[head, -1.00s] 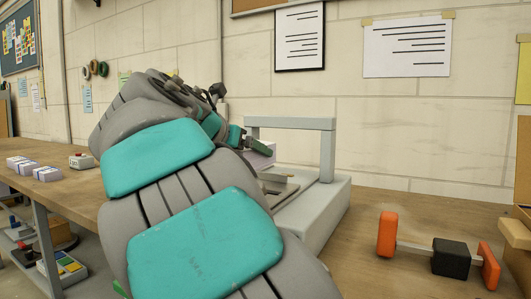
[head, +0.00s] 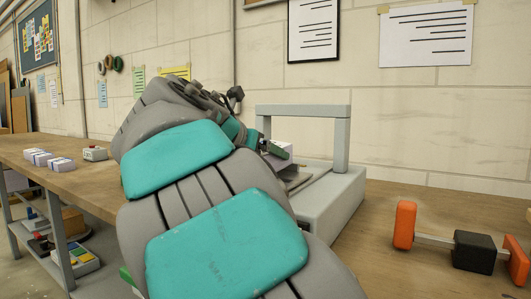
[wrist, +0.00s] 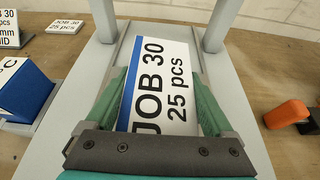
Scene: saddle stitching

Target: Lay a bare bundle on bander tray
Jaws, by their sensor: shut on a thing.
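My gripper (wrist: 164,98) is shut on a white bundle (wrist: 165,72), with a green finger on each side of it. The bundle's top reads "JOB 30, 25 pcs" beside a blue stripe, and no band shows across the visible part. In the head view the bundle (head: 281,147) is at the bander's arch, partly hidden by my arm. The pale grey bander (head: 335,205) has an upright arch and a tray (head: 297,182). In the wrist view the bundle lies over the tray area between the posts. I cannot tell whether it touches the tray.
An orange-ended tool with a black block (head: 474,251) lies on the bench right of the bander. White stacks (head: 60,164) and a small boxed device (head: 95,153) sit at the left. A blue block (wrist: 28,88) and printed cards (wrist: 65,26) show in the wrist view.

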